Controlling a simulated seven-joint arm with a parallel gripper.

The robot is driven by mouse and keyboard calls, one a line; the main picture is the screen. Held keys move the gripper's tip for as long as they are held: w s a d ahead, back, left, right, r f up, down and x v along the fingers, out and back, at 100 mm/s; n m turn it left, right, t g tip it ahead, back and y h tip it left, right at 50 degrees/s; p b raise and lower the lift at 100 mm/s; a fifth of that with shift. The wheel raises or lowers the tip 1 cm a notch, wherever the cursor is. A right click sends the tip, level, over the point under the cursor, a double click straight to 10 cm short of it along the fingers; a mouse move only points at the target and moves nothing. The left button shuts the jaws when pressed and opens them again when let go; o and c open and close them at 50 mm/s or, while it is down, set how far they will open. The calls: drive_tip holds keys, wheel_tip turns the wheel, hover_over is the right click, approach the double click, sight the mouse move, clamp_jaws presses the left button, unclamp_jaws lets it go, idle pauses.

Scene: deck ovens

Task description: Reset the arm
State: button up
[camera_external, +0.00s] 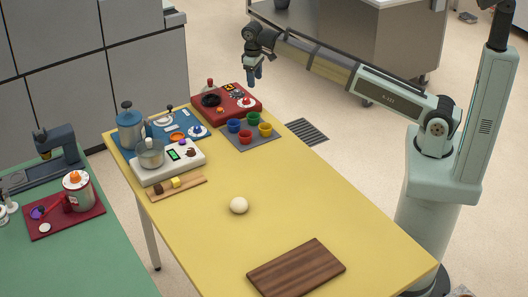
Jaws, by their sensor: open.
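My gripper (254,80) hangs in the air at the top middle of the external view, pointing down with its fingers apart and nothing seen between them. It is above and beyond the far end of the yellow table (300,220), near the red board (226,108). My arm reaches from its base at the right, over the floor beside the table, to the far end. Only this one view shows the gripper, and it is small.
On the table stand several coloured cups (246,138) on a grey mat, a blue canister (130,128), a pot (151,153) on a white appliance, a pale ball (239,205) and a wooden board (296,268). A green table (85,255) is at left. The table's middle is mostly clear.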

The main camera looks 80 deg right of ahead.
drive_tip(key=s+d+f+n+h, duration=0.1)
drive_tip(key=s+d+f, duration=0.1)
drive_tip(key=s+f, duration=0.4)
drive_tip(key=s+d+f, duration=0.2)
drive_tip(key=s+f, duration=0.2)
drive_tip(key=f, duration=0.4)
drive_tip(key=s+d+f+m, duration=0.1)
drive_tip(key=d+f, duration=0.2)
drive_tip(key=f, duration=0.7)
drive_tip(key=s+d+f+m+g, duration=0.1)
drive_tip(key=d+f+m, duration=0.15)
drive_tip(key=f, duration=0.65)
drive_tip(key=s+d+f+m, duration=0.1)
drive_tip(key=d+f, duration=0.3)
drive_tip(key=f, duration=0.6)
drive_tip(key=s+a+f+n+g, duration=0.1)
drive_tip(key=s+a+f, duration=0.4)
drive_tip(key=s+a, duration=0.3)
drive_tip(key=s+a+f+n+g, duration=0.1)
drive_tip(key=s+a+f, duration=0.4)
drive_tip(key=s+a, duration=0.3)
drive_tip(key=s+a+n+g, duration=0.1)
drive_tip(key=s+a, duration=0.5)
drive_tip(key=s, duration=0.5)
drive_tip(key=s+a+f+n+g+y, duration=0.1)
drive_tip(key=s+a, duration=0.5)
drive_tip(key=s, duration=0.6)
drive_tip(key=shift+f+n+g+y, duration=0.25)
drive_tip(key=shift+n+g+y, duration=0.05)
drive_tip(key=shift+n+g, duration=0.45)
